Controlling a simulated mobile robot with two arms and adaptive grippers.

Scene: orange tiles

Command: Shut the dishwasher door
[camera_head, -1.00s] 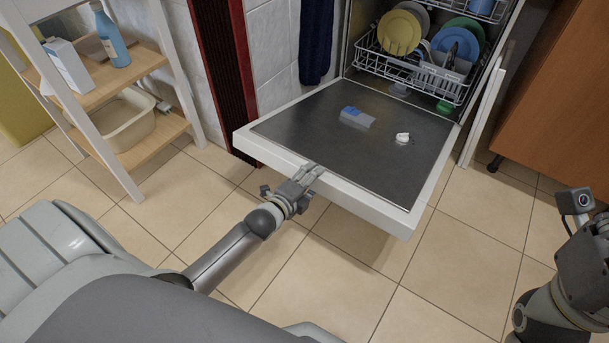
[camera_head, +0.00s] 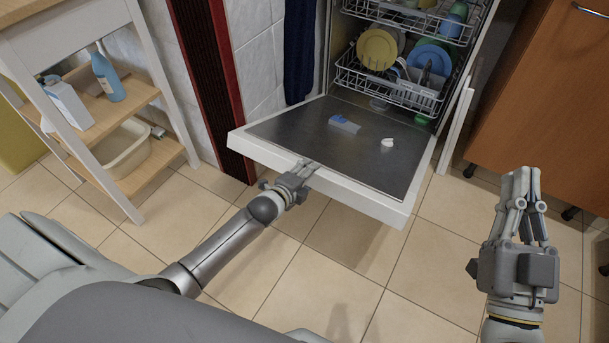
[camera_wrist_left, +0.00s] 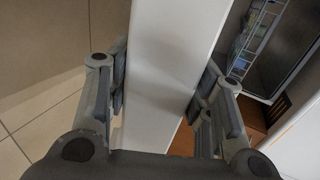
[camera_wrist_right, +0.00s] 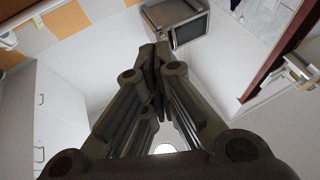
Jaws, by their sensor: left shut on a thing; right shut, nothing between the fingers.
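The dishwasher door (camera_head: 290,141) is folded down, with its steel inner face up and its white front edge toward me. My left gripper (camera_head: 306,171) is shut on that edge, left of its middle. In the left wrist view the white door edge (camera_wrist_left: 165,70) passes between the fingers (camera_wrist_left: 160,85). My right gripper (camera_head: 522,175) is shut and empty, with fingers pointing up, right of the door and apart from it. In the right wrist view its fingers (camera_wrist_right: 155,65) meet.
The dishwasher racks (camera_head: 395,80) hold plates and cups. A white shelf unit (camera_head: 125,130) with a blue bottle (camera_head: 107,75) stands at left. A wooden cabinet (camera_head: 535,95) stands at right. Tiled floor in front of the door is free.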

